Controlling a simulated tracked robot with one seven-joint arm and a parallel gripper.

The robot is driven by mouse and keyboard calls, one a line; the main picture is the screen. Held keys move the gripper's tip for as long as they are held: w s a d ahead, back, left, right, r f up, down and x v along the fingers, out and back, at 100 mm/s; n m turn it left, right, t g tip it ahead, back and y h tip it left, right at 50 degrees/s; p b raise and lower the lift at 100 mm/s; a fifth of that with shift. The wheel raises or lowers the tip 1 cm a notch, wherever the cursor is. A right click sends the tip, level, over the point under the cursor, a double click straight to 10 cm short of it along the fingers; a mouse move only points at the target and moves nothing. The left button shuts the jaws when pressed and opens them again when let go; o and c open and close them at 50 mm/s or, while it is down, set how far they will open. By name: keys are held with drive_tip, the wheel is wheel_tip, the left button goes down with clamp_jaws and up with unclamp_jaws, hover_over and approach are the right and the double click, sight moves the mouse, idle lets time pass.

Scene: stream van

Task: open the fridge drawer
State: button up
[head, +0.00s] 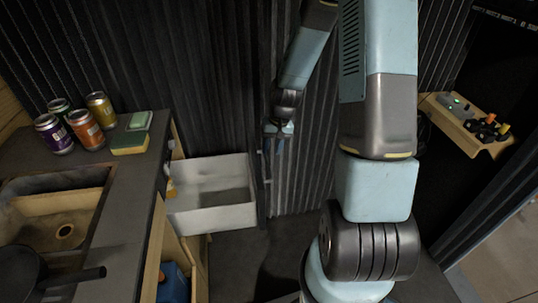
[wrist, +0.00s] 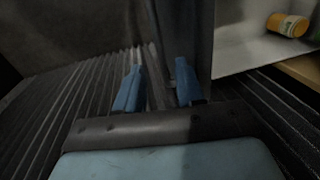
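The white fridge drawer (head: 212,213) stands well out from the counter's right side, its inside showing. Its dark front panel (head: 262,195) is at the right end. My gripper (head: 277,146) points down just right of that panel's upper part. In the wrist view its two blue fingers (wrist: 157,88) are apart, with nothing clearly held between them. The right finger overlaps the dark panel (wrist: 185,35) there; whether they touch is unclear. The white drawer inside (wrist: 240,45) shows to the right, with an orange-and-white can (wrist: 287,24) in it. No handle shows clearly.
The counter at left holds several cans (head: 85,128), a sponge (head: 130,143), a sink (head: 65,230) and a dark pan (head: 25,270). A blue container (head: 173,283) sits below. Corrugated dark wall (head: 220,80) is behind. A control board (head: 468,125) is at right.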

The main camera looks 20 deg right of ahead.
wheel_tip(320, 180, up, 9)
drive_tip(key=d, duration=0.1)
drive_tip(key=shift+d+f, duration=0.15)
drive_tip(key=shift+d, duration=0.25)
drive_tip(key=s+a+r+n+t+h, duration=0.1)
drive_tip(key=s+r, duration=0.4)
drive_tip(key=r, duration=0.4)
drive_tip(key=s+r+t+h, duration=0.15)
drive_tip(key=s+r, duration=0.25)
drive_tip(key=r, duration=0.5)
drive_tip(key=s+r+t, duration=0.2)
drive_tip(key=s+r, duration=0.6)
drive_tip(key=s, duration=0.6)
drive_tip(key=shift+r+t, duration=0.35)
drive_tip(key=shift+r, duration=0.05)
